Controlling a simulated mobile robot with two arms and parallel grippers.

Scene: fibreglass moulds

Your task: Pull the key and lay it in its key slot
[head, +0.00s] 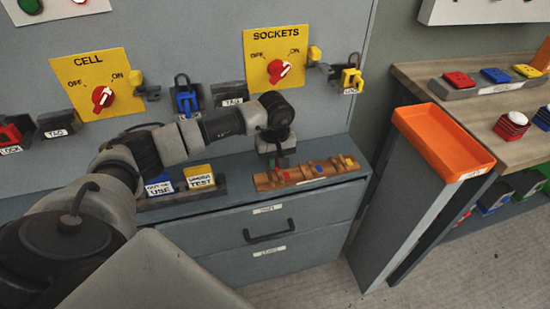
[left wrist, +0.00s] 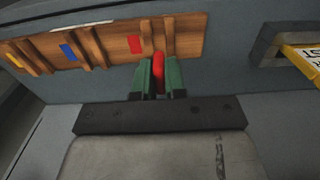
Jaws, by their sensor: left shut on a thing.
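My left gripper (head: 282,161) points down at the left part of a wooden key rack (head: 315,174). In the left wrist view its green fingers (left wrist: 159,78) are shut on a narrow red key (left wrist: 158,66). The key is at the edge of the rack (left wrist: 105,48), close to a red mark (left wrist: 134,44) and a divider. I cannot tell whether it touches the slot floor. A blue mark (left wrist: 68,52) and a yellow mark (left wrist: 15,62) lie further left there. My right gripper is not in view.
The rack lies on a grey ledge above a drawer (head: 268,232). Left of it stand a blue and a yellow sign (head: 200,178) in a holder. The panel behind has a CELL switch (head: 103,97) and a SOCKETS switch (head: 279,71). An orange tray (head: 440,135) stands right.

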